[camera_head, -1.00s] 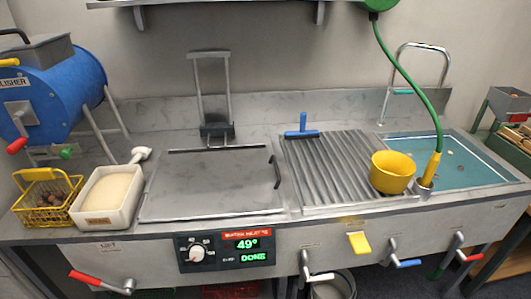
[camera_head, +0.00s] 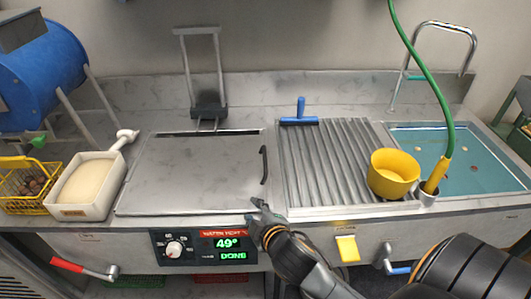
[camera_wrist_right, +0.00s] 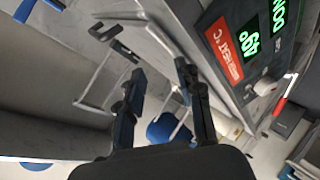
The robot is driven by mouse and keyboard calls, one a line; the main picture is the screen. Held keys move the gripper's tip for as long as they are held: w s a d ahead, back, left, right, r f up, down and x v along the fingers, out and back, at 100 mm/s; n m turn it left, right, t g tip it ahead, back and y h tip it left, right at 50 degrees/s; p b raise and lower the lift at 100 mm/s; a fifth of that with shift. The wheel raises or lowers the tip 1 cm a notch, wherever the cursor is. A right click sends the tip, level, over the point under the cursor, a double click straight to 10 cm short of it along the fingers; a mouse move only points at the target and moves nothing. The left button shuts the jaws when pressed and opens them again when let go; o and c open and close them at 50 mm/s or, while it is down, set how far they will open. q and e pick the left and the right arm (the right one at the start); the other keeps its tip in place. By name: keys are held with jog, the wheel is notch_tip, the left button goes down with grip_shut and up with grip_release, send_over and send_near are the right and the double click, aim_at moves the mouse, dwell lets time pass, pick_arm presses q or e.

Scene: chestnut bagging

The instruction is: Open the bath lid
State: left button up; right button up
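The bath lid (camera_head: 190,172) is a flat grey metal panel lying closed on the counter at left of centre. Its dark bar handle (camera_head: 264,165) stands along its right edge. In the right wrist view the dark hooked handle (camera_wrist_right: 115,42) shows at the upper left, beyond the fingers and apart from them. My right gripper (camera_head: 257,207) is at the counter's front edge, just in front of the lid's front right corner. In the right wrist view its two fingers (camera_wrist_right: 160,70) are apart with nothing between them. My left gripper is not in view.
A control panel (camera_head: 205,248) reading 49° and DONE is below the lid. A ribbed drainboard (camera_head: 330,165) with a blue squeegee (camera_head: 300,118) and yellow bowl (camera_head: 392,178) lies right. A white salt-like tub (camera_head: 88,208) and yellow basket (camera_head: 20,205) stand left.

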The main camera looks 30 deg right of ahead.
jog(key=w+a+r+n+t+y, duration=0.4)
jog(key=r+n, duration=0.5)
jog(key=r, duration=0.1)
jog(key=w+a+r+n+t+y, duration=0.3)
jog(key=w+r+n+t+y, duration=0.1)
jog(key=r+n, duration=0.5)
jog(key=s+a+r+n+g+y, duration=0.15)
jog(key=a+n+g+y, duration=0.3)
jog(key=n, duration=0.55)
jog(key=s+a+r+n+g+y, duration=0.1)
jog(key=a+r+n+g+y, duration=0.25)
jog(key=n+y, duration=0.45)
jog(key=n+g+h, duration=0.7)
jog(key=n+h, duration=1.2)
jog(key=n, duration=0.1)
send_near(265, 158)
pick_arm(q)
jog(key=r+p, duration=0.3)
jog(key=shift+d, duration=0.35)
pick_arm(e)
jog(key=x, duration=0.7)
jog(key=shift+w+f, duration=0.15)
jog(key=shift+f, duration=0.25)
jog(key=shift+c, duration=0.2)
